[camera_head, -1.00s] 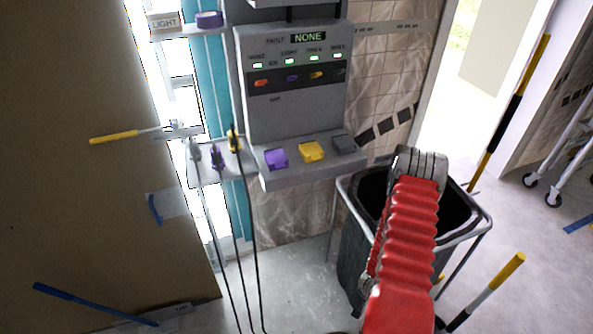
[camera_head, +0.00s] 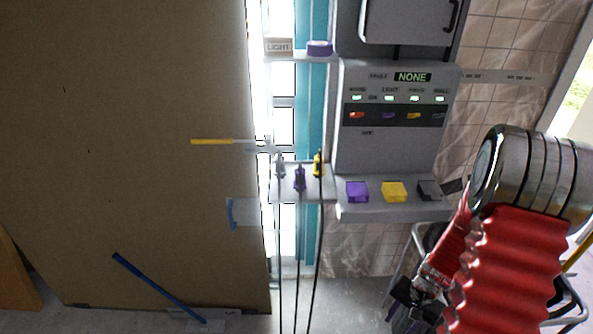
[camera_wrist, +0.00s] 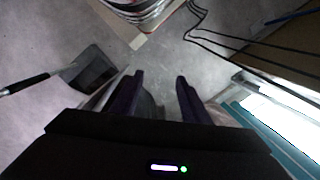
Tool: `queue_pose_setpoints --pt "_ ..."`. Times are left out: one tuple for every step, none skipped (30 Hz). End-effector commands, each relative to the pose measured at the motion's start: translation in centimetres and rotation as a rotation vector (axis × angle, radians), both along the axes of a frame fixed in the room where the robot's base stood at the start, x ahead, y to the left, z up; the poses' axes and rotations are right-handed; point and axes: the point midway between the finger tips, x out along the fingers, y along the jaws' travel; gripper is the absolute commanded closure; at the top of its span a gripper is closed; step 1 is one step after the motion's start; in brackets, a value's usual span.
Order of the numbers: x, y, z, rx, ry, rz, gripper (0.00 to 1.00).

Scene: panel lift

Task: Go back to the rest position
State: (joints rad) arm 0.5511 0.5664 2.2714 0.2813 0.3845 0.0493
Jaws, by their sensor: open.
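My arm, with red ribbed sleeves and a metal elbow, fills the lower right of the head view. My gripper (camera_head: 408,302) hangs low beside it, partly hidden by the arm. In the wrist view my gripper (camera_wrist: 158,85) has its two dark fingers apart, with nothing between them. Grey floor shows beyond the fingertips.
A grey panel (camera_head: 385,140) reads "NONE" above lit green lamps. Its ledge bears purple (camera_head: 357,191), yellow (camera_head: 394,191) and dark blocks. Several cabled plugs stand on a shelf (camera_head: 290,185) left of it. A large brown board (camera_head: 130,150) stands at left. A bin frame (camera_head: 415,240) is behind my arm.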

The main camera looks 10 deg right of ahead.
Motion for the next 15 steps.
queue_pose_setpoints --pt "0.2 0.5 1.4 0.001 -0.006 0.029 0.58" --pt "0.2 0.9 2.1 0.003 -0.006 0.045 0.58" --pt "0.2 1.3 3.0 0.004 -0.006 0.067 0.58" --pt "0.2 1.6 3.7 0.005 -0.007 0.084 0.58" --pt "0.2 1.9 4.4 0.006 -0.009 0.1 0.58" --pt "0.2 2.3 5.3 0.007 -0.009 0.12 0.58" --pt "0.1 2.6 5.9 0.007 -0.01 0.137 0.58" --pt "0.0 3.0 6.6 0.007 -0.01 0.154 0.58" --pt "0.0 3.4 7.5 0.006 -0.011 0.174 0.58" --pt "-0.1 3.7 8.1 0.006 -0.013 0.19 0.58" --pt "-0.1 3.9 8.8 0.004 -0.014 0.205 0.58" --pt "-0.3 4.4 9.6 0.002 -0.015 0.227 0.58" --pt "-0.4 4.6 10.2 0.0 -0.017 0.242 0.58" --pt "-0.5 4.9 10.9 -0.001 -0.017 0.256 0.58" --pt "-0.6 5.3 11.6 -0.004 -0.02 0.275 0.58"
